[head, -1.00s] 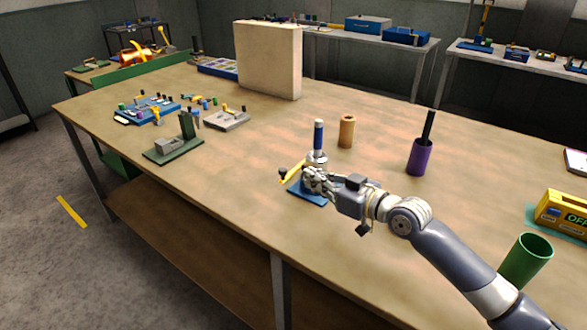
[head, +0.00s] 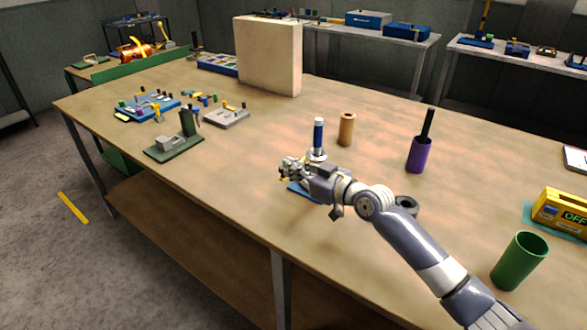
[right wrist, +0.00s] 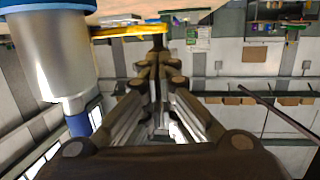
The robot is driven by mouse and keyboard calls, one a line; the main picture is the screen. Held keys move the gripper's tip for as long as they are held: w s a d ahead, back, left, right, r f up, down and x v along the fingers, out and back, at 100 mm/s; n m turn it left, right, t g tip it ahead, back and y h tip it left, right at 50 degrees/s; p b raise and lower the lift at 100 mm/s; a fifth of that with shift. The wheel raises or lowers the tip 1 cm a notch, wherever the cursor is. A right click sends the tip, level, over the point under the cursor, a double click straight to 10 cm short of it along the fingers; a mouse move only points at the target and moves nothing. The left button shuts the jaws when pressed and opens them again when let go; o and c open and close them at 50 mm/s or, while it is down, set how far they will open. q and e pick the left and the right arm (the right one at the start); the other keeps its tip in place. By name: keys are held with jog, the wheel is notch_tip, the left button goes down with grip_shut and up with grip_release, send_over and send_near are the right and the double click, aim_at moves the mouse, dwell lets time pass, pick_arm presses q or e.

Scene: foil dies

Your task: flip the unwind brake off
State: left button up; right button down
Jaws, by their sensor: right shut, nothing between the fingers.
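The unwind stand has a blue base (head: 297,187) and an upright post with a blue sleeve (head: 318,136) near the bench's front edge. My right gripper (head: 284,171) is shut with nothing between its fingers, at the left side of the post. It hides most of the yellow brake lever, of which a small yellow bit shows by the fingertips. In the right wrist view the yellow lever (right wrist: 120,31) runs from the grey post (right wrist: 50,55) across to the fingertips (right wrist: 158,42). I cannot tell whether they touch it. My left gripper is not in view.
A tan roll (head: 347,130), a purple cup (head: 419,156) with a black rod, and a grey ring (head: 406,206) stand right of the post. A green cup (head: 519,262) and a yellow box (head: 560,212) are further right.

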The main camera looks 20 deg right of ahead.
aim_at(280, 171)
jog(key=w+a+m+h+p, duration=0.1)
jog(key=p, duration=0.3)
jog(key=w+a+m+t+h+p, duration=0.1)
jog(key=h+p, duration=0.1)
jog(key=p, duration=0.2)
jog(key=shift+w+a+r+m+p, duration=0.15)
jog(key=shift+w+a+m+p, duration=0.15)
jog(key=shift+w+a+p, duration=0.1)
jog(key=w+a+b, duration=0.1)
jog(key=w+a, duration=0.1)
jog(key=w, duration=0.1)
jog(key=shift+w+b, duration=0.3)
jog(key=shift+b, duration=0.05)
jog(key=shift+r+t, duration=0.15)
jog(key=shift+t, duration=0.15)
